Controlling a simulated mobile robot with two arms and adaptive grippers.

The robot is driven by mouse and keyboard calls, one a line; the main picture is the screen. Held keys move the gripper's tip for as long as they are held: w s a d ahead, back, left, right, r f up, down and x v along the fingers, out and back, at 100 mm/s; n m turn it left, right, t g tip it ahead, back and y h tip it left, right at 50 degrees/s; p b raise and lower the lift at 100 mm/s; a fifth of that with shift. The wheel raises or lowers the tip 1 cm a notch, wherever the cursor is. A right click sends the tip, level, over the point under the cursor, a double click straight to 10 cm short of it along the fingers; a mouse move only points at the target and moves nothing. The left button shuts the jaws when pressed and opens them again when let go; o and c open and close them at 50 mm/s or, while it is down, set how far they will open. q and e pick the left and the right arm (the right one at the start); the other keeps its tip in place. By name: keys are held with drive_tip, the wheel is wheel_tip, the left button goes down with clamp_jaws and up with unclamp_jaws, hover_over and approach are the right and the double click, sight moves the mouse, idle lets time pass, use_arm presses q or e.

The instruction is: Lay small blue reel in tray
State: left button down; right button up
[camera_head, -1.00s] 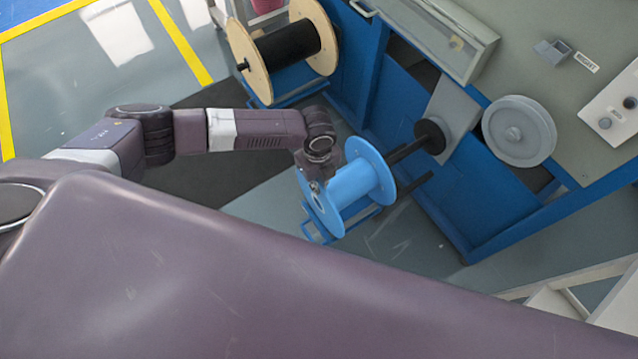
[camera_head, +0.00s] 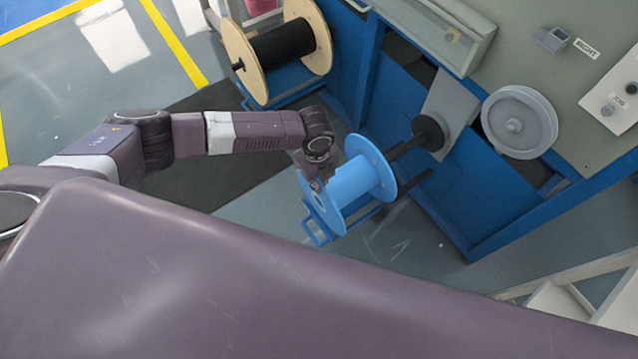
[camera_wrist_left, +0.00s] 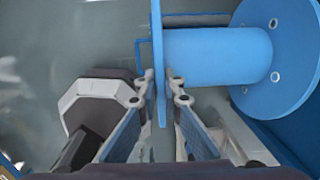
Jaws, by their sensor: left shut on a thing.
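The small blue reel (camera_head: 352,184) is in the middle of the head view, tilted, with its far flange towards the dark spindle (camera_head: 408,146) of the machine. My left gripper (camera_head: 318,180) is at the reel's near flange and partly hidden there. In the left wrist view, the fingers of my left gripper (camera_wrist_left: 160,90) are shut on that flange from both sides, and the reel's hub (camera_wrist_left: 215,56) and other flange (camera_wrist_left: 283,50) extend to the right. I cannot make out a tray. My right gripper is not in view.
A wooden reel with black cable (camera_head: 283,46) stands at the upper left. A grey wheel (camera_head: 519,122) and a control box (camera_head: 612,95) are on the blue and grey machine at right. A blue frame (camera_head: 319,232) is below the reel. Open floor lies at left.

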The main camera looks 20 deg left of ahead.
use_arm(q)
drive_tip(key=shift+s+a+f, duration=0.25)
drive_tip(key=shift+s+f, duration=0.05)
drive_tip(key=shift+f, duration=0.3)
drive_tip(key=shift+s+a+f, duration=0.2)
drive_tip(key=shift+s+f, duration=0.05)
drive_tip(key=shift+f, duration=0.3)
drive_tip(key=c, duration=2.5)
unclamp_jaws()
drive_tip(key=o, duration=0.5)
drive_tip(key=shift+w, duration=0.25)
drive_tip(key=shift+r, duration=0.1)
drive_tip(key=shift+s, duration=0.1)
wheel_tip(320, 180, up, 12)
